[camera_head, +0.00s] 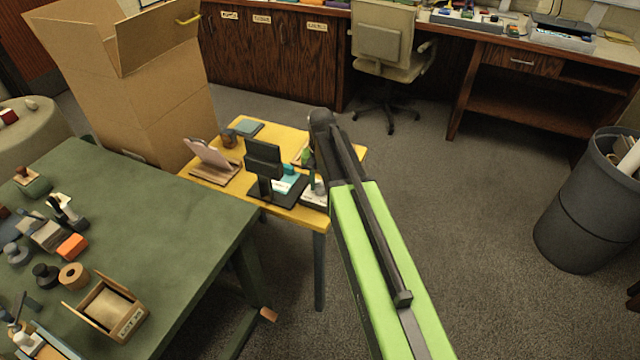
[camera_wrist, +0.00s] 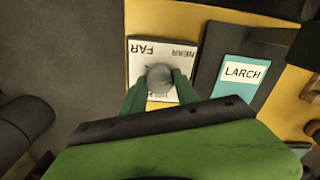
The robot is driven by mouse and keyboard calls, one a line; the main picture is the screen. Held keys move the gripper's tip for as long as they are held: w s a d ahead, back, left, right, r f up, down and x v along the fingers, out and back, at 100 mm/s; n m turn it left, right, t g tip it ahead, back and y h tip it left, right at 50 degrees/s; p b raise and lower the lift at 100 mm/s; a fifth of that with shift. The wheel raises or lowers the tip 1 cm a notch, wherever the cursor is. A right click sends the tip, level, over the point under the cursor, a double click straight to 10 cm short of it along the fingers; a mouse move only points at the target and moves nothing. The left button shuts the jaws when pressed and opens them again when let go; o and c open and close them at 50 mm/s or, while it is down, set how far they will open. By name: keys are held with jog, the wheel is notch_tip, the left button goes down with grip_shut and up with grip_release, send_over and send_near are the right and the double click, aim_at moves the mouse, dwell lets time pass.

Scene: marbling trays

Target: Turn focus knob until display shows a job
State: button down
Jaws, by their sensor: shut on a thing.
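The focus knob (camera_wrist: 159,77) is a round grey knob on a pale panel (camera_wrist: 139,52) marked FAR and NEAR, with smaller print partly hidden. My gripper (camera_wrist: 159,84) has its green fingers on either side of the knob, shut on it. In the head view the panel (camera_head: 314,197) shows at the yellow table's right side, with my arm covering part of it. A dark display on a stand (camera_head: 264,158) is beside it; I can read nothing on its face. A teal and white card reading LARCH (camera_wrist: 243,72) lies by the panel.
The yellow table (camera_head: 290,215) also holds a tablet-like item on a wooden stand (camera_head: 212,160). A green table (camera_head: 190,230) with stamps and small boxes is at left. A cardboard box (camera_head: 150,100) stands behind. Carpet is clear at right, before a grey bin (camera_head: 585,215).

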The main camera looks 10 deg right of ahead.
aim_at(321, 186)
jog(key=shift+w+n, duration=0.1)
jog(key=shift+n, duration=0.3)
jog(key=c, duration=0.9)
grip_release()
jog(key=shift+c, duration=0.2)
notch_tip(321, 186, up, 17)
jog(key=p, duration=1.7)
jog(key=shift+r, duration=0.2)
